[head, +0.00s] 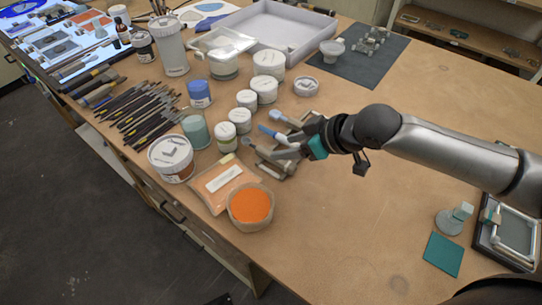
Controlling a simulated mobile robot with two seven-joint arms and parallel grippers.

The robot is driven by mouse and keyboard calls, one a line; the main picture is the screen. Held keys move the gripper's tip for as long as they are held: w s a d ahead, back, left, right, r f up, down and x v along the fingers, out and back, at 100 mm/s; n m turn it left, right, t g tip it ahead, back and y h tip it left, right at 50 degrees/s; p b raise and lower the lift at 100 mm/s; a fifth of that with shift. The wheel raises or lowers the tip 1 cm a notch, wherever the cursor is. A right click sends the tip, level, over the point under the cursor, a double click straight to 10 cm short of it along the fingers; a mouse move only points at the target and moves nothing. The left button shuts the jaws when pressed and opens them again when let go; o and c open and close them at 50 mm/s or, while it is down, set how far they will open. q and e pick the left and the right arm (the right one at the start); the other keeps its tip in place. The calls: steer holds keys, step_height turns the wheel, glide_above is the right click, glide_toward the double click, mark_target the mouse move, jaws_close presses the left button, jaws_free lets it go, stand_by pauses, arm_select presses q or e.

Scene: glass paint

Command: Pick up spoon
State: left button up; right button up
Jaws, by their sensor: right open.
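My right gripper (285,146) reaches in from the right over a small cluster of tools in the middle of the table. Its jaws are open around or just above the tools; I cannot tell whether they touch anything. A blue-handled tool (266,130) lies at the fingers. A small metal piece like a spoon bowl (249,141) shows just left of them. The gripper partly hides the cluster, so I cannot tell for sure which piece is the spoon. My left gripper is not in view.
White lidded jars (263,90) stand behind the gripper. A bowl of orange powder (250,206) and an orange packet (222,184) are in front. Many brushes (140,112) lie at the left. A grey tray (283,27) is at the back.

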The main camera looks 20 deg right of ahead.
mark_target(267, 154)
steer(key=shift+s+f+b+x, duration=0.1)
steer(key=shift+s+x, duration=0.05)
steer(key=shift+x, duration=0.75)
steer(key=shift+s+f+b+x, duration=0.1)
steer(key=shift+s+b+x, duration=0.05)
steer(key=shift+x, duration=0.8)
steer(key=shift+s+f+b+x, duration=0.1)
steer(key=shift+x, duration=0.8)
jaws_close()
